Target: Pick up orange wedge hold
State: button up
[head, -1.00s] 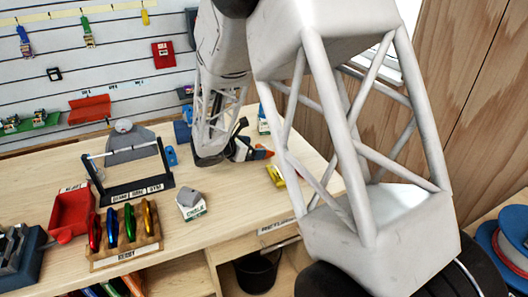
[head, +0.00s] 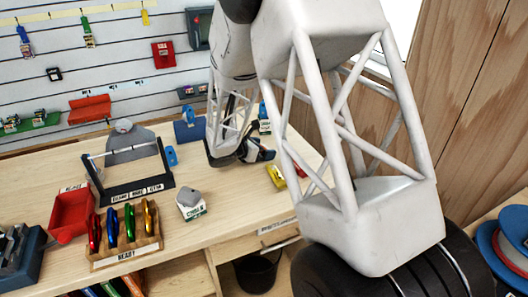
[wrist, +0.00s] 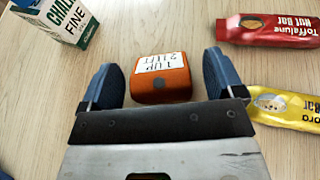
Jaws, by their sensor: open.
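The orange wedge hold (wrist: 160,80) lies on the wooden bench top in the wrist view, with a white label reading "1 UP 2 LEFT" and a dark round hole. My gripper (wrist: 160,66) is open, its two blue-padded fingers on either side of the hold. Gaps show between the hold and each finger in the picture. I cannot tell how far the fingertips are above the bench. In the head view my gripper (head: 262,150) is low over the right part of the bench, and the hold is hidden there.
A red bar (wrist: 268,30) and a yellow bar (wrist: 285,106) lie right of the hold, the yellow one close to the right finger. A chalk box (wrist: 62,22) stands at upper left. A carabiner rack (head: 125,253) and red tray (head: 72,215) are farther left.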

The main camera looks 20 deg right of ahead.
jog(key=c, duration=1)
jog(key=shift+r, duration=0.15)
jog(key=shift+r, duration=0.7)
notch_tip(320, 180, up, 2)
jog(key=shift+r, duration=0.1)
jog(key=s+a, duration=0.1)
jog(key=s, duration=0.4)
jog(key=s+a, duration=0.1)
jog(key=s, duration=0.4)
jog(key=s+a+r, duration=0.1)
jog(key=s, duration=0.4)
jog(key=shift+s+a+r, duration=0.1)
jog(key=shift+s+a, duration=0.1)
jog(key=shift+s, duration=0.1)
